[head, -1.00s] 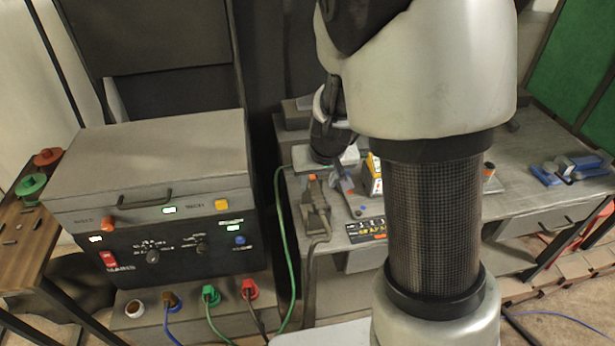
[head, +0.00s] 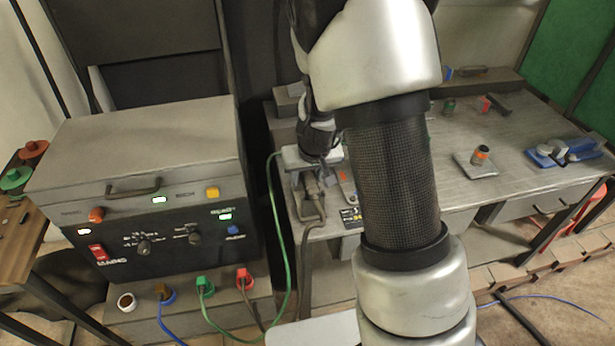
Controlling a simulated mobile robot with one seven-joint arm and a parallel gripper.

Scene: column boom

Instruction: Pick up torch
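A dark grey-brown tool with a cable, which looks like the torch (head: 310,190), lies at the left end of the metal workbench (head: 510,150). Its cable hangs over the bench's front edge. My gripper (head: 316,160) is directly above and behind the tool in the picture, pointing down and very close to it. Whether it touches the tool cannot be told. The fingers are small and merge with the things behind them, so their opening does not show clearly. My arm hides the middle of the bench.
A grey power unit (head: 140,150) with knobs and plugged cables stands left of the bench. A green cable (head: 287,250) hangs between them. A grey pad with an orange-topped item (head: 480,155) and blue items (head: 560,150) lie on the bench's right, with bare metal around them.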

